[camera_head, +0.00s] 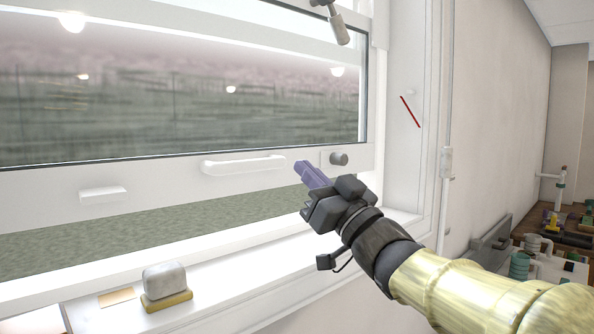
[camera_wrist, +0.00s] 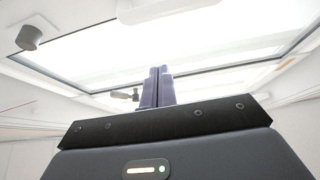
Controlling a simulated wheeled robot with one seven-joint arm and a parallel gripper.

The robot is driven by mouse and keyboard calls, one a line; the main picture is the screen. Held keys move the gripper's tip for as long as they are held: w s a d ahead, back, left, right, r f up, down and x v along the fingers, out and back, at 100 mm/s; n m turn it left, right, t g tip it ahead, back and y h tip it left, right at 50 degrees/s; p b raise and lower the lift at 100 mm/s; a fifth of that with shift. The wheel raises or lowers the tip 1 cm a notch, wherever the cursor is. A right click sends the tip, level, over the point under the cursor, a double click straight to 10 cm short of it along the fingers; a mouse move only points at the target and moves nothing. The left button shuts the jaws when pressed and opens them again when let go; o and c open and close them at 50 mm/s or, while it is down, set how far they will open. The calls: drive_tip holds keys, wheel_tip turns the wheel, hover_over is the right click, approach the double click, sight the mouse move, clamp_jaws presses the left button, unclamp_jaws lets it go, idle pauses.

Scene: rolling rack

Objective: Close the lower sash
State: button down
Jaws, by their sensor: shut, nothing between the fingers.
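The lower sash (camera_head: 140,182) is a white-framed pane, raised above the sill with a gap under its bottom rail. A long white handle (camera_head: 243,164) and a dark round knob (camera_head: 339,158) sit on that rail. My gripper (camera_head: 299,168) is shut and empty, its purple fingers in front of the rail between the handle and the knob. Whether they touch the rail I cannot tell. In the wrist view the shut fingers (camera_wrist: 158,72) point up at the bright glass, with the knob (camera_wrist: 29,37) at upper left and the white handle (camera_wrist: 160,9) at the top.
A small white lift (camera_head: 103,194) is on the rail's left. A red line (camera_head: 410,112) marks the right jamb. Several objects, including a teal one (camera_head: 519,265), stand at far right.

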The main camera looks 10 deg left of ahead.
drive_tip(key=shift+d+f, duration=0.1)
drive_tip(key=w+d+f+m+h, duration=0.25)
drive_tip(key=d+f+h, duration=0.25)
drive_tip(key=f, duration=0.3)
drive_tip(key=w+d+f+m+h, duration=0.25)
drive_tip(key=d+f+h, duration=0.2)
drive_tip(key=f, duration=0.45)
drive_tip(key=w+d+f+m+h, duration=0.25)
drive_tip(key=d+f+h, duration=0.25)
drive_tip(key=f, duration=0.3)
drive_tip(key=s+d+f+m+g+h, duration=0.1)
drive_tip(key=s+d+f+g+h, duration=0.15)
drive_tip(key=f, duration=0.35)
drive_tip(key=s+d+f+m+g+h, duration=0.1)
drive_tip(key=s+d+f+g, duration=0.1)
drive_tip(key=s+d+f, duration=0.35)
drive_tip(key=s+d+f+m+g+h, duration=0.1)
drive_tip(key=s+d+f+g, duration=0.1)
drive_tip(key=s+f+g, duration=0.5)
drive_tip(key=s+f, duration=0.6)
drive_tip(key=s, duration=0.1)
drive_tip(key=shift+s+d+f, duration=0.15)
drive_tip(key=shift+d+f, duration=0.05)
drive_tip(key=shift+d, duration=0.15)
